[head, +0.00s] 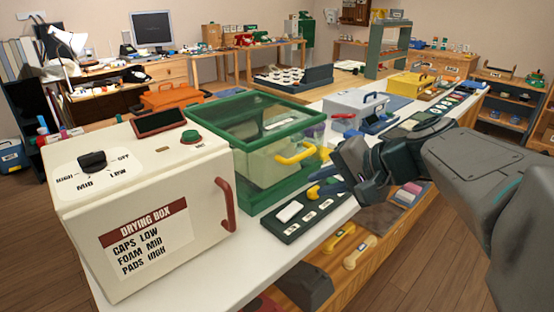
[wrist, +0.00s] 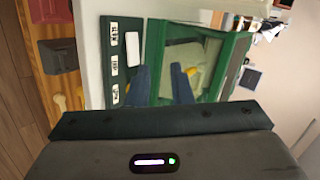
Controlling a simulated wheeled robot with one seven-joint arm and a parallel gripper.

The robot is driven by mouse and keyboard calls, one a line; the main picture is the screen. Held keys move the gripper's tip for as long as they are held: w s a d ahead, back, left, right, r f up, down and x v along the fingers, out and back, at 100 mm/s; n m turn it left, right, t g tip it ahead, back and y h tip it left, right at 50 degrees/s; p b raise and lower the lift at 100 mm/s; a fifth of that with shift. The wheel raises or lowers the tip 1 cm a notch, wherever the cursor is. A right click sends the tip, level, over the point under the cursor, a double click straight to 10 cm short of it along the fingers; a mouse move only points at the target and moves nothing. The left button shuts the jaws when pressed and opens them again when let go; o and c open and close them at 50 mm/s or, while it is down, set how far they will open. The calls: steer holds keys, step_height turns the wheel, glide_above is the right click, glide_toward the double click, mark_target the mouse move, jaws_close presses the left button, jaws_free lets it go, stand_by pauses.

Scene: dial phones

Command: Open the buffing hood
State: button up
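The buffing hood appears to be the green-framed box (head: 250,122) with clear panes, in the middle of the bench in the head view. A yellow handle (head: 297,155) is on its front. Its top looks closed. The hood also shows in the wrist view (wrist: 238,52), with a bit of its yellow handle (wrist: 191,71) beside one finger. My gripper (head: 322,180) is to the right of the hood, in front of the handle and apart from it. In the wrist view its two blue fingers (wrist: 160,76) stand apart with nothing seen between them.
A cream drying box (head: 150,200) with a red handle stands left of the hood. A dark green tray (head: 300,217) with labels and a white block lies in front of it. A grey case (head: 355,103) stands behind, to the right. Handsets (head: 340,238) lie on a lower wooden shelf.

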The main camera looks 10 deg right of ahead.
mark_target(306, 155)
steer(key=w+d+m+t+y+b, duration=0.25)
steer(key=w+d+t+b, duration=0.35)
steer(key=b, duration=0.4)
steer(key=shift+m+g+h, duration=0.3)
steer(key=shift+m+h, duration=0.05)
steer(key=x, duration=0.4)
steer(key=b+x, duration=0.1)
steer(key=x, duration=0.3)
steer(key=f+b+x, duration=0.1)
steer(key=x, duration=0.3)
steer(key=shift+w+d, duration=0.2)
steer(key=shift+w, duration=0.25)
steer(key=shift+c, duration=0.3)
jaws_close()
